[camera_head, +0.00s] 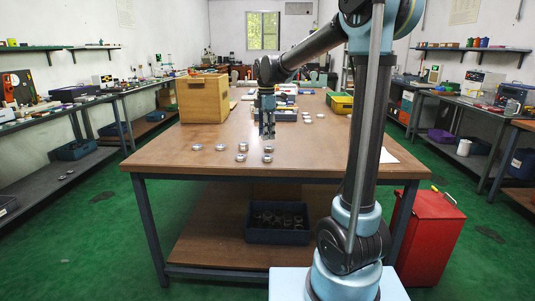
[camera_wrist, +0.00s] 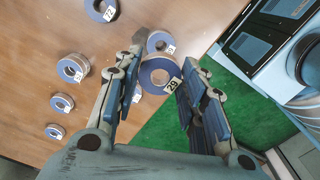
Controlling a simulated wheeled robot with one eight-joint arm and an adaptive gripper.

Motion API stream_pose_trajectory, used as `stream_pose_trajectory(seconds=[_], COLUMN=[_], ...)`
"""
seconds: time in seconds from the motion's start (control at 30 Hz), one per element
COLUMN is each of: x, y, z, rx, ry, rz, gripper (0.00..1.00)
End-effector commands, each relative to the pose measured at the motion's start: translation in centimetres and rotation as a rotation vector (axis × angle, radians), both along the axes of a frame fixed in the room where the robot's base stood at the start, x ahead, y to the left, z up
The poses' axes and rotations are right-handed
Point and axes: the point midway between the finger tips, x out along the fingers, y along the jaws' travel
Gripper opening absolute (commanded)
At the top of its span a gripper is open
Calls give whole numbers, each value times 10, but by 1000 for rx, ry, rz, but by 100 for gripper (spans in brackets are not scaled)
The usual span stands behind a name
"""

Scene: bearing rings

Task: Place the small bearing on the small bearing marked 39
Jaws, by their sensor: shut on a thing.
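My gripper (camera_head: 267,138) hangs just above the front part of the table, behind the front bearings. In the wrist view, my gripper (camera_wrist: 165,60) is shut on a ring-shaped bearing (camera_wrist: 149,72) with a blue-grey face, seen between the fingers. Which bearing is marked 39 is not clear. In the head view, bearings (camera_head: 268,150) and (camera_head: 267,159) lie below the gripper.
Other bearings lie to the left in the wrist view: one tagged 72 (camera_wrist: 92,8), a larger one (camera_wrist: 66,66), and smaller ones (camera_wrist: 58,103) and (camera_wrist: 52,131). The brown table (camera_head: 170,160) holds a wooden box (camera_head: 203,100) at left. Its front edge is close to the bearings.

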Motion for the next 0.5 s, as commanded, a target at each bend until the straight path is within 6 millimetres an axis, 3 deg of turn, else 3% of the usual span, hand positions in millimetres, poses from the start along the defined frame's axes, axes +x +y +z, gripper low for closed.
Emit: stream_pose_trajectory(seconds=[0.13,0.5], x=[1,2], y=[-3,-6], z=[-24,-60], rx=[0,0], ry=[0,0], rz=[-6,-11], gripper=[11,11])
